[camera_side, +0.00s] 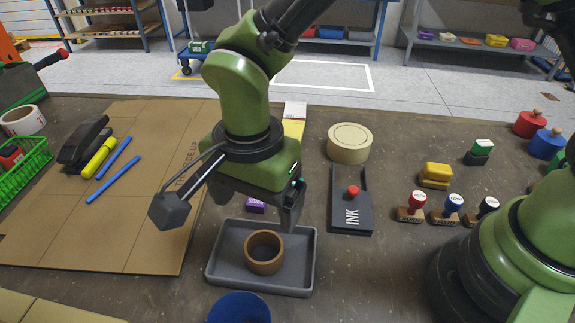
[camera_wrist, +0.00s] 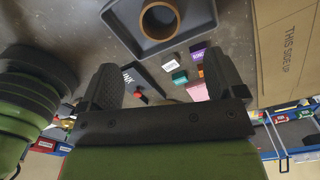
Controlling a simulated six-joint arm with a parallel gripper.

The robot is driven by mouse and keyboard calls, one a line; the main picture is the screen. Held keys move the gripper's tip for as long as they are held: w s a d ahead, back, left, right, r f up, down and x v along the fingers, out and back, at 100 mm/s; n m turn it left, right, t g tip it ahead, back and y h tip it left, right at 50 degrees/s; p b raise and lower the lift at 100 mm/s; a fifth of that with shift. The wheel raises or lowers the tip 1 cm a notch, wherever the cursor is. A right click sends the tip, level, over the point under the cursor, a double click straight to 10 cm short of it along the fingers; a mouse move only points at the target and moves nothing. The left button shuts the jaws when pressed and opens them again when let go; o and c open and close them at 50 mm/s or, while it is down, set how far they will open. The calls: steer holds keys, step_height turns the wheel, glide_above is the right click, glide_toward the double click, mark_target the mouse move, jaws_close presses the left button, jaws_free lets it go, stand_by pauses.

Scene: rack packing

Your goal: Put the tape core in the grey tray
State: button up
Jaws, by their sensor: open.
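The tape core (camera_side: 264,252), a brown cardboard ring, sits inside the grey tray (camera_side: 225,262) in the side view, on the tray's floor. In the wrist view the tape core (camera_wrist: 160,20) and the grey tray (camera_wrist: 119,27) show at the top, beyond the fingers. My gripper (camera_side: 270,212) is above the tray's back edge, apart from the tape core. In the wrist view my gripper (camera_wrist: 163,84) has its two fingers wide apart with nothing between them.
A dark ink pad (camera_side: 351,215) with a red knob lies right of the tray. A blue cup (camera_side: 239,308) stands in front. A purple box (camera_side: 255,206) is behind the tray. Flat cardboard (camera_side: 120,215) with markers covers the left. Several stamps (camera_side: 444,211) stand right.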

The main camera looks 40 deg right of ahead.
steer(key=s+d+r+n+t+y, duration=0.1)
steer(key=s+d+r+n+t, duration=0.1)
steer(key=d+r, duration=0.55)
steer(key=s+d+r+n+t+y, duration=0.1)
steer(key=s+d+r+n+t, duration=0.15)
steer(key=d+r, duration=0.55)
steer(key=s+d+r+n+t, duration=0.2)
steer(key=s+d+n, duration=0.2)
steer(key=s, duration=0.3)
steer(key=shift+d+r+t, duration=0.35)
steer(key=shift+d, duration=0.05)
